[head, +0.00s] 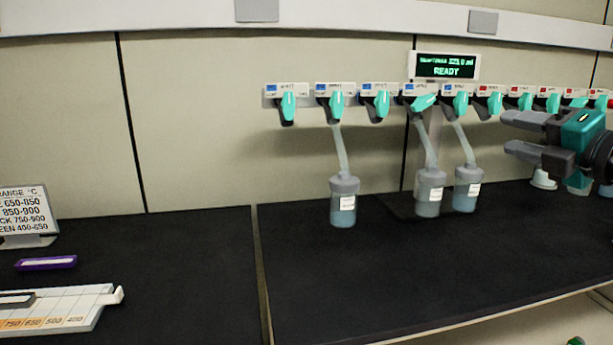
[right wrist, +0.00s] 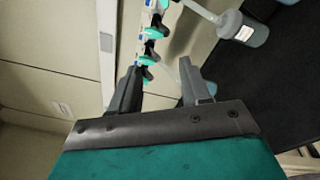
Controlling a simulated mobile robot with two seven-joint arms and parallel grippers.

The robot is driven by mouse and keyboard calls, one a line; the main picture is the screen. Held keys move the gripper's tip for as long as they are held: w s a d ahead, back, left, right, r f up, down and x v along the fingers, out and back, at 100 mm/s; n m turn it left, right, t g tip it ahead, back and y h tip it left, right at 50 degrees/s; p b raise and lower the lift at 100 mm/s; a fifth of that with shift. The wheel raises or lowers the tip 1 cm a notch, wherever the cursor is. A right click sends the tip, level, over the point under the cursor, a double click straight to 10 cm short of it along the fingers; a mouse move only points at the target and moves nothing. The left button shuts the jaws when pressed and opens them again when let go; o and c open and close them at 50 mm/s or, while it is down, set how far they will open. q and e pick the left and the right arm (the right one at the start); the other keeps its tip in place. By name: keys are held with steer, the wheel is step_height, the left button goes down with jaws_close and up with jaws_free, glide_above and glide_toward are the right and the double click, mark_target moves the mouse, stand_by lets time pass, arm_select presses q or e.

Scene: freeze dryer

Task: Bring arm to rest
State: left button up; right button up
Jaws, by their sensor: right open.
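My right gripper (head: 515,135) is in the head view at the right edge, in front of the right part of the valve row. Its two dark grey fingers point left, are apart, and hold nothing. In the right wrist view the open fingers (right wrist: 165,90) have teal valve handles (right wrist: 150,60) beyond and between them. Teal valves line a wall-mounted manifold (head: 352,90). One handle (head: 423,102) is turned sideways, while its neighbours on the left hang down. My left gripper is not in view.
Flasks hang by tubes from the manifold: one at left (head: 343,202), one in the middle (head: 431,192), one at its right (head: 467,188). A display (head: 444,67) reads READY. A temperature sign (head: 25,215), purple item (head: 46,263) and white tray (head: 75,305) are left. The black bench front is clear.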

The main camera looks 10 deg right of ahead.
steer(key=a+f+m+y+p, duration=0.1)
steer(key=a+f+m+y, duration=0.45)
steer(key=a+f, duration=0.85)
steer(key=s+f+m+h+p, duration=0.1)
steer(key=s+f+m+h, duration=0.25)
steer(key=f+m, duration=0.45)
steer(key=s+f+m+h+p, duration=0.15)
steer(key=f+m+h, duration=0.3)
steer(key=f, duration=0.65)
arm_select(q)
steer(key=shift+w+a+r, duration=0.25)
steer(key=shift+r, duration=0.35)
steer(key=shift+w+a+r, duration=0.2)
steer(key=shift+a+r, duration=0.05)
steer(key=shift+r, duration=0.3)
arm_select(e)
steer(key=s+a+f+m+g, duration=0.2)
steer(key=s+a+f+g, duration=0.1)
steer(key=s+f, duration=0.3)
steer(key=s+a+f+m+g, duration=0.3)
steer(key=s+a+f, duration=0.1)
steer(key=s+f, duration=0.3)
step_height(320, 180, down, 2)
steer(key=shift+s+a+f+g, duration=0.25)
steer(key=shift+s+a+g, duration=0.05)
steer(key=shift+a+g, duration=0.1)
